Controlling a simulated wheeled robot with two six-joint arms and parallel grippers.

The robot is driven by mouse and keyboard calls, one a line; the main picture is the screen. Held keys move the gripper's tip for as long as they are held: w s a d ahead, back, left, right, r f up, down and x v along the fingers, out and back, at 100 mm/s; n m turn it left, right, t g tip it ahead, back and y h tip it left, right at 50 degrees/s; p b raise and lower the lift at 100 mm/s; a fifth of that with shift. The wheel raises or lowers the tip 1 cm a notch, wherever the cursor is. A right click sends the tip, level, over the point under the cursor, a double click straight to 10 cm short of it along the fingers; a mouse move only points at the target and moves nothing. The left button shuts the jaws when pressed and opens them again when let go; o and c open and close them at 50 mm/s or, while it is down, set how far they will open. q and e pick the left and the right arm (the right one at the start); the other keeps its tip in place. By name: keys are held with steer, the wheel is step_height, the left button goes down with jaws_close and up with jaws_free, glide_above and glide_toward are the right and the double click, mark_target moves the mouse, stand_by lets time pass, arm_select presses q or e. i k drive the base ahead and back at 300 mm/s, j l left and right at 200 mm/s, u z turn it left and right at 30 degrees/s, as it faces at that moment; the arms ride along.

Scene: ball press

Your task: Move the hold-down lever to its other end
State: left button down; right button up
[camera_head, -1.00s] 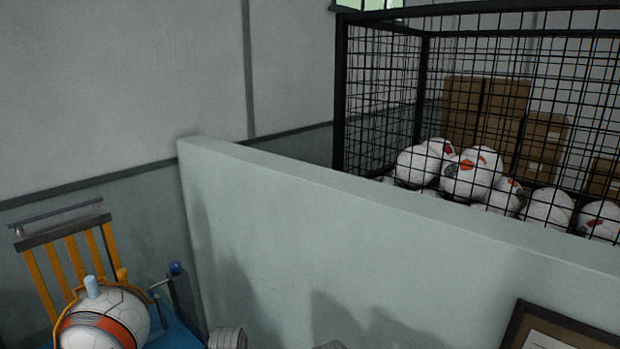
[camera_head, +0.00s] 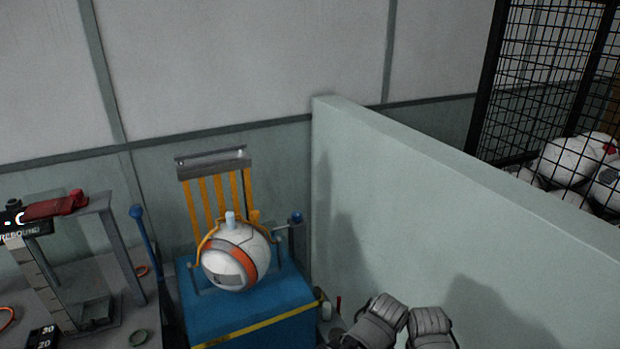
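A white ball with an orange band (camera_head: 237,256) sits on a blue box-like stand (camera_head: 245,310). Yellow bars (camera_head: 213,197) with a grey crosspiece (camera_head: 212,162) rise behind it, and a thin yellow band passes around it. A pale blue peg (camera_head: 230,219) stands at the ball's top. A short lever with a dark blue knob (camera_head: 296,218) stands upright at the stand's right side. A longer blue lever with a round knob (camera_head: 140,225) stands left of the stand. I cannot tell for certain which is the hold-down lever. Neither of my grippers is in view.
A pale green partition (camera_head: 420,200) runs close along the stand's right side. Grey padded gloves (camera_head: 380,322) lie at the bottom. A bench (camera_head: 120,320) with a grey frame and a red part (camera_head: 58,204) is at left. A black cage (camera_head: 540,90) holds white balls at right.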

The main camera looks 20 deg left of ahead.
mark_target(137, 212)
steer(key=u, duration=1.45)
